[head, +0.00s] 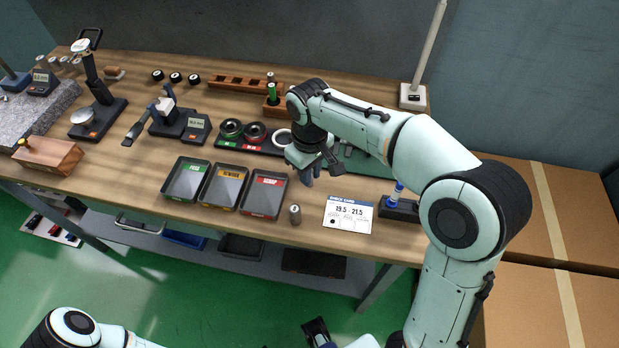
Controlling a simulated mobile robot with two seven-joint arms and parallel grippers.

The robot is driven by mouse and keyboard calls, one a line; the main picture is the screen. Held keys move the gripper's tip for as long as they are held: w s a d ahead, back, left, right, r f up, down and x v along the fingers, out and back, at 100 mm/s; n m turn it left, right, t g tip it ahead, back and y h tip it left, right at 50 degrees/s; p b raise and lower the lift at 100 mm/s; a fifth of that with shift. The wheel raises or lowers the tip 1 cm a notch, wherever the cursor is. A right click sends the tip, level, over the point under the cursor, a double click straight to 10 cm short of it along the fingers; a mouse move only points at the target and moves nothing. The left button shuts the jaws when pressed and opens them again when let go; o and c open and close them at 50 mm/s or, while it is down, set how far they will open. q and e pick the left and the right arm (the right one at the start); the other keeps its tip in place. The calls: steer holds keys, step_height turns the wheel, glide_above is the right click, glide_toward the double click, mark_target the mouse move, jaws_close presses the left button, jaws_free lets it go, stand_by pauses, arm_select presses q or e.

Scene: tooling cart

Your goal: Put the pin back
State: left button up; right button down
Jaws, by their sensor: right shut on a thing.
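My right gripper (309,176) points down over the bench, just right of the ring tray and behind the card. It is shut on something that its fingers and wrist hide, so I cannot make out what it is. A grey metal pin-like cylinder (295,214) stands upright on the bench in front of it. A green pin (272,91) stands in a small wooden block (274,108) at the back. A blue-and-white pin (396,192) stands in a black holder (402,210) at the right. My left gripper (317,331) shows partly at the bottom edge; its opening is unclear.
Green, yellow and red trays (263,196) stand at the front. A white card (348,214) reads 19.5 - 21.5. Gauges (183,125) and a granite plate (45,107) stand left. Cardboard boxes (560,215) are at the right.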

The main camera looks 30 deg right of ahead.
steer(key=shift+f, duration=1.3)
steer(key=shift+f, duration=0.2)
steer(key=c, duration=1)
jaws_free()
steer(key=shift+c, duration=0.2)
steer(key=shift+r, duration=0.2)
step_height(320, 180, up, 12)
steer(key=shift+r+p, duration=0.1)
steer(key=shift+p, duration=0.95)
